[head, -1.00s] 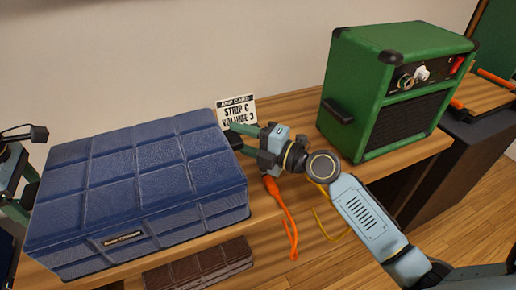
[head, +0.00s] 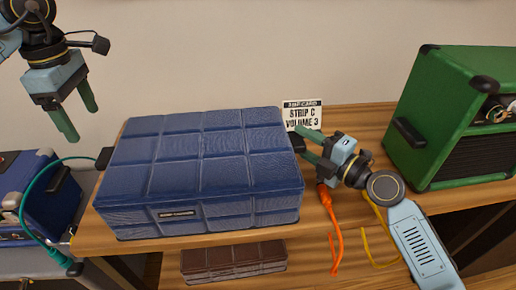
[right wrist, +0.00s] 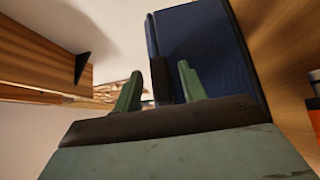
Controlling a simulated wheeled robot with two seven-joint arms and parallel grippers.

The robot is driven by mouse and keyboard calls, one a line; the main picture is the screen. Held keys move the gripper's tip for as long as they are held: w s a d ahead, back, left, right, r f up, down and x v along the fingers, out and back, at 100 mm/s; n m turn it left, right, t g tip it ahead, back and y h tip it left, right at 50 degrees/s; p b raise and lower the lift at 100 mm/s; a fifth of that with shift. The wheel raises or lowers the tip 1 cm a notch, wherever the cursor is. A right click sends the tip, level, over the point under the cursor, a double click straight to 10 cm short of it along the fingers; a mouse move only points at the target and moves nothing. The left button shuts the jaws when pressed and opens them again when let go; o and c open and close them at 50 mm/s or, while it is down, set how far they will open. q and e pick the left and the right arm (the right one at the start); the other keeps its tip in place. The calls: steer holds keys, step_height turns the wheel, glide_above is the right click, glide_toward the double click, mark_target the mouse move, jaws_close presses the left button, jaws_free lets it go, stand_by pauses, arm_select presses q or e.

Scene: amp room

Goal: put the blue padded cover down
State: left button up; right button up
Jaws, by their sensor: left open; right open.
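The blue padded cover (head: 205,160) is a quilted dark blue box shape with a label on its front. It rests on the wooden bench top, with a black handle at each end. My left gripper (head: 78,118) is open and empty in the air, above and left of the cover. My right gripper (head: 310,146) is open at the cover's right end, its fingers around or beside the right handle. In the right wrist view, the two green fingers (right wrist: 158,90) stand apart beside the cover (right wrist: 205,55) and its dark handle (right wrist: 161,80). I cannot tell whether they touch it.
A green amp (head: 450,120) stands at right. Orange (head: 334,225) and yellow (head: 374,235) cables hang over the front edge. A brown padded item (head: 234,260) lies below; a blue case (head: 40,200) is at left.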

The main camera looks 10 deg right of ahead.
steer(key=v, duration=1.2)
